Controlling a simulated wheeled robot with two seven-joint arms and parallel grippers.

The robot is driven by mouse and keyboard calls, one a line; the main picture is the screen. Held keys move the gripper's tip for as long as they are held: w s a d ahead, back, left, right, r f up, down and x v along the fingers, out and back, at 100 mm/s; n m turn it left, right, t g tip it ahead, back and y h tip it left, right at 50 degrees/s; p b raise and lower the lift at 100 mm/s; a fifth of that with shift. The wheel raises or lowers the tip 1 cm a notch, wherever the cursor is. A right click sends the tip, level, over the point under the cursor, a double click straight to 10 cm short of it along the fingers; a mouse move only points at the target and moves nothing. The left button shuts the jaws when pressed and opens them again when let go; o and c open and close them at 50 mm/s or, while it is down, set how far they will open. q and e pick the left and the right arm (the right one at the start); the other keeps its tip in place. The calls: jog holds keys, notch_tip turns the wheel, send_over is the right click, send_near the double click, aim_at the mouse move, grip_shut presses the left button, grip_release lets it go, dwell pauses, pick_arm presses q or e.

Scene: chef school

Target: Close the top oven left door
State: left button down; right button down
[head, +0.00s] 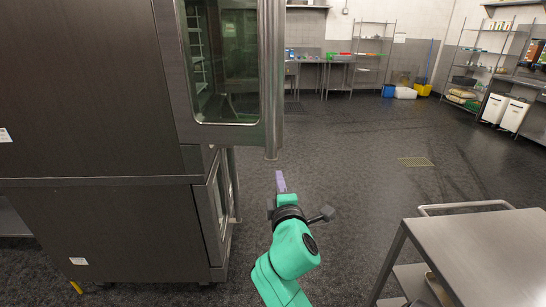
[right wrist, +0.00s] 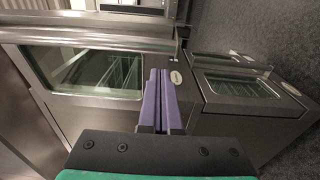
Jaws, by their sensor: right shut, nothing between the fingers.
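The top oven (head: 90,80) is the upper of two stacked dark steel ovens at the left of the head view. Its glass door (head: 228,125) stands open, jutting out from the front, with rack rails visible beside the glass. My right gripper (head: 280,181), green with purple fingers, is below and just right of the door's lower corner, apart from it in the picture. In the right wrist view its fingers (right wrist: 160,102) are together and empty, with a glass-windowed oven front (right wrist: 85,72) behind them. My left gripper is out of view.
The lower oven (head: 110,235) has its door near the front, right of its side panel. A steel cart (head: 480,250) stands at the lower right. Open dark floor (head: 350,150) lies between. Shelves and a counter (head: 310,62) stand along the far wall.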

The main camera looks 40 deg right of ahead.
aim_at(272, 150)
jog(key=p+x, duration=0.3)
jog(key=x, duration=1)
jog(key=shift+w, duration=0.15)
jog(key=shift+w+d+f, duration=0.1)
jog(key=shift+w, duration=0.1)
jog(key=shift+d, duration=0.1)
